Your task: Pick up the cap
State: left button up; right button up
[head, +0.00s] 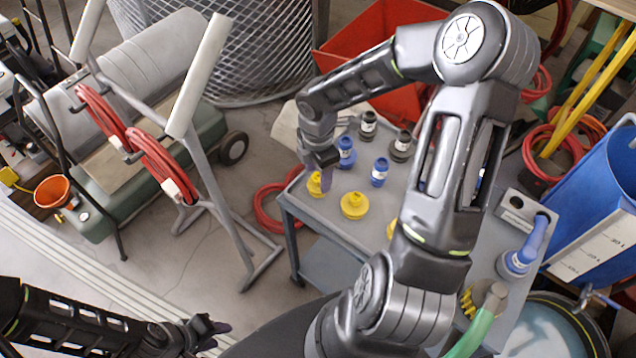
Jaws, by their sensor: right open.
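Several small yellow pieces that look like caps are on the grey cart top (325,218). One yellow cap (316,186) is at the cart's left corner, and a wider yellow cap (354,205) is right of it. My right gripper (326,178) is open and points down beside the left yellow cap, partly covering it; I cannot tell if they touch. My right arm hides part of the cart top and another yellow piece (391,229). My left gripper (218,335) is low at the left, away from the cart; its jaw opening is unclear.
Blue labelled pieces (379,171) and dark labelled pieces (402,146) stand close to the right gripper. A blue handled part (525,256) is at the cart's right. A red bin (365,65) is behind, and a blue bin (598,205) stands at the right.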

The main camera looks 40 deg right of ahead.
aim_at(319, 176)
jog(key=shift+d+f, duration=0.1)
jog(key=shift+f, duration=1.9)
jog(key=c, duration=1)
jog(key=shift+r, duration=0.15)
notch_tip(319, 176, up, 10)
jog(key=shift+f, duration=0.1)
